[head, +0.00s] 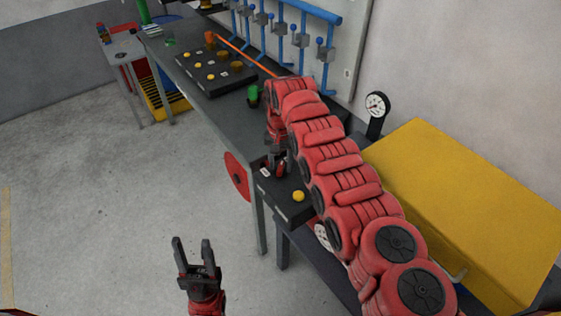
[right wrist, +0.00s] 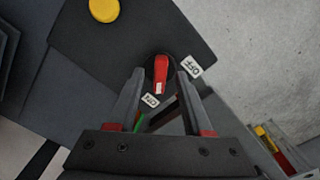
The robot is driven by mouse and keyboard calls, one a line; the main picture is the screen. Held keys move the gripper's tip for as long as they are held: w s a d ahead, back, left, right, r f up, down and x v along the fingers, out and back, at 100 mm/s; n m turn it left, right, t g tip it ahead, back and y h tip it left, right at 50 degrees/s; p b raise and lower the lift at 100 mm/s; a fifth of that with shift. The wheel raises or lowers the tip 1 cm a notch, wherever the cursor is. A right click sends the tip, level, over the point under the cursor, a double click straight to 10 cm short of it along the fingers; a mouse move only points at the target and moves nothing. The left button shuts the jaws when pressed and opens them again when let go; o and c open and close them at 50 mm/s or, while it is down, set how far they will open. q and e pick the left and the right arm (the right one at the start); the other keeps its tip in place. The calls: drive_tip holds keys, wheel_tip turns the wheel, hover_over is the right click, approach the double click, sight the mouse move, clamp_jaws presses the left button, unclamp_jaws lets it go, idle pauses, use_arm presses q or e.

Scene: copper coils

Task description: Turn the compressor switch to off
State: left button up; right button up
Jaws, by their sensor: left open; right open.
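The compressor switch is a red handle (right wrist: 161,75) on a black control box (right wrist: 120,40) in the right wrist view. An OFF label (right wrist: 190,66) lies to its right and an ON label (right wrist: 151,101) below it. The handle stands nearly upright in that picture, its lower end near the ON label. My right gripper (right wrist: 160,74) is open, with one finger on each side of the handle; whether they touch it I cannot tell. In the head view the control box (head: 288,210) is partly hidden by my right arm. My left gripper (head: 192,247) is open and empty above the floor.
A yellow button (head: 298,196) is on the same box. A dark workbench (head: 190,75) with another button panel (head: 213,75) extends behind. A yellow machine cover (head: 465,205) and a gauge (head: 376,104) stand at the right.

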drive_tip(key=shift+f, duration=0.2)
drive_tip(key=shift+c, duration=0.2)
clamp_jaws()
